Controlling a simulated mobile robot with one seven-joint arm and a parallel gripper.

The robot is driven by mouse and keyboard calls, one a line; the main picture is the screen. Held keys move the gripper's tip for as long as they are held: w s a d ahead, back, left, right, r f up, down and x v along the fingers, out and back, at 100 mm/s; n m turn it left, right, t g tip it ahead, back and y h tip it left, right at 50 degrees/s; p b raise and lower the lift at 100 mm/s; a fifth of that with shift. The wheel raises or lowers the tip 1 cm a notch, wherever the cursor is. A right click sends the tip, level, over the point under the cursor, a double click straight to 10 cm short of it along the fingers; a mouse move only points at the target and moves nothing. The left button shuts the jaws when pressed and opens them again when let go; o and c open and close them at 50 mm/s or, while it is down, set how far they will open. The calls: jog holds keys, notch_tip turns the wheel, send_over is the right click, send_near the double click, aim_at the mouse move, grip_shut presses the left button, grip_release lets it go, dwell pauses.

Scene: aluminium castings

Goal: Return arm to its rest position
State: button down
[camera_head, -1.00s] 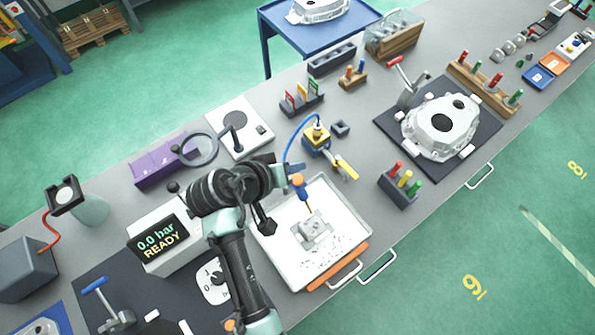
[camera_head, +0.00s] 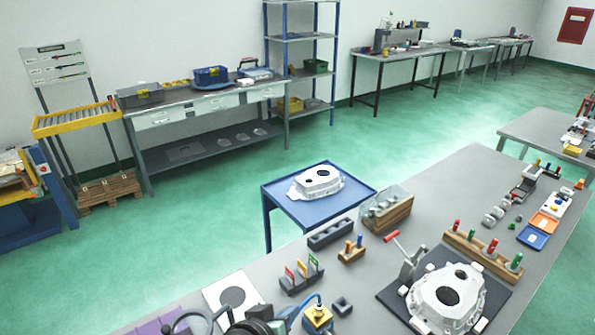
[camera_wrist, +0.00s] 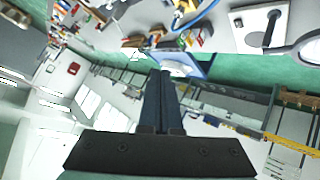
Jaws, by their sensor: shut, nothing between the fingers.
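My gripper (camera_wrist: 162,95) shows in the wrist view as two dark fingers pressed together, with nothing between them. It points out over the room, apart from any object. In the head view only a dark part of my arm shows at the bottom edge, beside the magnifier ring; the gripper itself is not visible there.
The grey workbench (camera_head: 425,205) holds a large casting (camera_head: 445,295) on a dark mat, peg racks and a yellow-topped device (camera_head: 318,317). A blue cart (camera_head: 345,203) with another casting (camera_head: 316,182) stands behind it. Green floor (camera_head: 215,230) is clear beyond.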

jog(key=w+r+t+y+b, duration=0.25)
jog(key=r+t, duration=0.25)
jog(key=r, duration=0.8)
jog(key=w+r+t+y+b, duration=0.1)
jog(key=r+t+b, duration=0.3)
jog(key=r, duration=0.8)
jog(key=s+d+r+t+y+b, duration=0.1)
jog(key=s+r+t+b, duration=0.1)
jog(key=s+r+t, duration=0.7)
jog(key=s+r, duration=0.6)
jog(key=r, duration=0.4)
jog(key=shift+d, duration=0.4)
jog(key=shift+w, duration=0.1)
